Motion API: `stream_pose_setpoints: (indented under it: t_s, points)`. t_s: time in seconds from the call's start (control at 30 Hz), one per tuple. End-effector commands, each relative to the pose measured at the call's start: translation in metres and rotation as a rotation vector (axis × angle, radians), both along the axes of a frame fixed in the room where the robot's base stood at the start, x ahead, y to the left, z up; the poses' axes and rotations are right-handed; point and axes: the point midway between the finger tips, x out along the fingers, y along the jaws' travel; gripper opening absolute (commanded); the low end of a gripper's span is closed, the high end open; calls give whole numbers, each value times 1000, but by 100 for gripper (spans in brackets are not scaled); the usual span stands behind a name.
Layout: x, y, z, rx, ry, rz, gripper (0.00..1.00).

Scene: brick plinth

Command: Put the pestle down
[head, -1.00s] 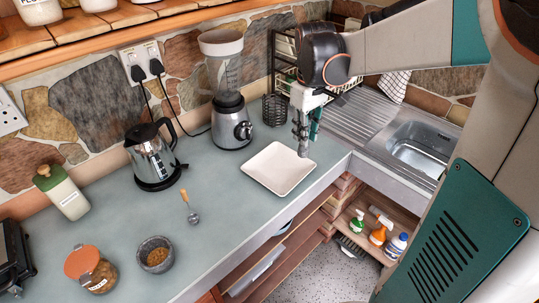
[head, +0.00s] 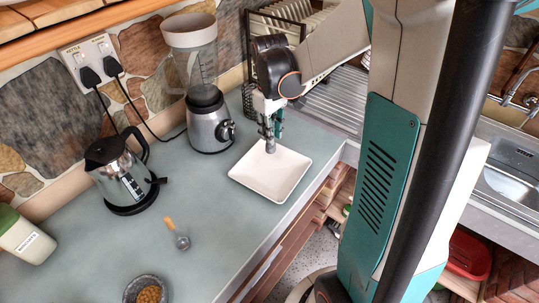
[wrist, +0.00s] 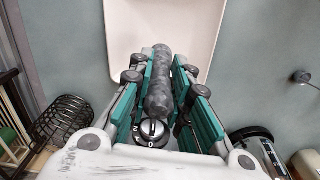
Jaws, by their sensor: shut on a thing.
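My gripper (head: 269,132) is shut on the grey stone pestle (head: 270,147), which points down, roughly upright. In the wrist view the pestle (wrist: 158,84) lies between the teal finger pads. Its lower end is over the white square plate (head: 285,178), toward the plate's back corner; the plate also shows in the wrist view (wrist: 190,22). I cannot tell whether the pestle touches the plate. The plate holds nothing else that I can see. The stone mortar (head: 133,291) with orange-brown contents is at the bottom edge of the head view.
The blender (head: 211,125) and kettle (head: 119,177) stand left of the plate. A small scoop (head: 182,242) lies on the counter (head: 105,245). A dark wire holder (wrist: 62,128) and dish rack (head: 292,20) are behind my gripper. Bare counter lies between the scoop and plate.

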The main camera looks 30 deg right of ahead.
Motion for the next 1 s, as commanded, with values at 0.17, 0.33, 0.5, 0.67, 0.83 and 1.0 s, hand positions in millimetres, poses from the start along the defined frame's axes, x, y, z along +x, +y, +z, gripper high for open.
stream_pose_setpoints:
  t_s: [0.17, 0.33, 0.5, 0.67, 0.83, 1.0]
  points:
    - [0, 0, -38, 0, 0, 0, 0]
    - [0, 0, -50, 0, 0, 0, 0]
    - [0, 0, -64, 0, 0, 0, 0]
    - [0, 0, -88, 0, 0, 0, 0]
    - [0, 0, -93, 0, 0, 0, 0]
    - [0, 0, -93, 0, 0, 0, 0]
